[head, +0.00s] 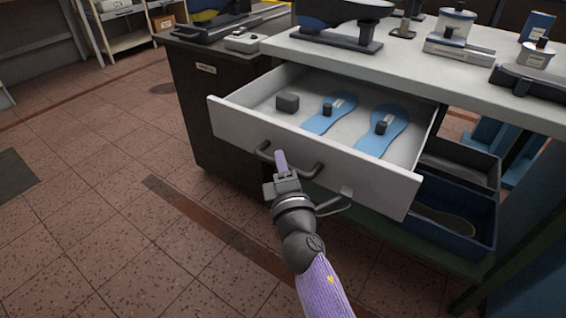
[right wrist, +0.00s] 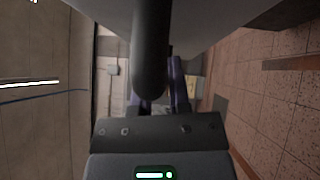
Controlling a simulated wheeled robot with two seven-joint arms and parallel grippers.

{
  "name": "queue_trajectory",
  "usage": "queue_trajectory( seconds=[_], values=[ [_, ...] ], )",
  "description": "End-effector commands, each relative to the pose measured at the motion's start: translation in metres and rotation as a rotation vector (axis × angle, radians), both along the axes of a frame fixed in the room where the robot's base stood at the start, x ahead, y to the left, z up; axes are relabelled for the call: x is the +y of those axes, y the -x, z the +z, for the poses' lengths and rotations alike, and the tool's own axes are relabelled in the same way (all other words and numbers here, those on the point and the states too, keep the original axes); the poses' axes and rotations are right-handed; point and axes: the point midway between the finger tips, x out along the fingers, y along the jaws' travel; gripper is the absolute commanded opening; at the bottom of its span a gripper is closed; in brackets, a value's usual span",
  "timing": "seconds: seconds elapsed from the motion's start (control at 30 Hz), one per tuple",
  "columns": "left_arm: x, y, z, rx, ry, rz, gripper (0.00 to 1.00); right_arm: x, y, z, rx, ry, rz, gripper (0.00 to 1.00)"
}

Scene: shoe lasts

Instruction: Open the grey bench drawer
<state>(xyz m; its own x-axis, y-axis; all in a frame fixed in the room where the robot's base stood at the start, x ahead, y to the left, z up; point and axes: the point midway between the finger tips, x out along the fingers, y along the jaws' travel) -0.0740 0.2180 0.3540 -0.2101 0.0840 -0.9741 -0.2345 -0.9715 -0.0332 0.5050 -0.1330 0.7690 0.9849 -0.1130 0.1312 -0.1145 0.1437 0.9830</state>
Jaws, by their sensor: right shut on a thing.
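The grey bench drawer (head: 310,160) is pulled well out from under the bench top in the head view, its inside in plain sight. My right gripper (head: 281,162) is at the dark bar handle (head: 312,171) on the drawer's front and is shut on it. In the right wrist view the handle (right wrist: 151,50) runs down the middle, between the fingers of the gripper (right wrist: 160,95). My left gripper is in neither view.
Lasts and tools stand on the bench top (head: 400,60). A blue crate (head: 460,232) sits below right. The tiled floor (head: 100,220) at left is clear.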

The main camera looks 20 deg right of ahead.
Motion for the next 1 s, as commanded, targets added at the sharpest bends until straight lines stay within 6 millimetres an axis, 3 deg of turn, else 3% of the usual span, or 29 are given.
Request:
queue_trajectory(
  seconds=[0.53,0.57,0.7,1.0],
  values=[
    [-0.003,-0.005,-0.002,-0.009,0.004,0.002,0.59,0.001,0.001,-0.001,0.003,0.0,0.0,0.0],
    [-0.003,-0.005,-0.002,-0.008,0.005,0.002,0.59,0.001,0.001,-0.001,0.003,0.0,0.0,0.24],
    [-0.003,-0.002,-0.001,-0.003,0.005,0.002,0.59,0.001,0.001,-0.001,0.002,0.0,0.0,0.54],
    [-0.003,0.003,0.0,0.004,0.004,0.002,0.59,0.0,0.001,0.0,0.0,0.0,0.0,0.57]
  ],
)
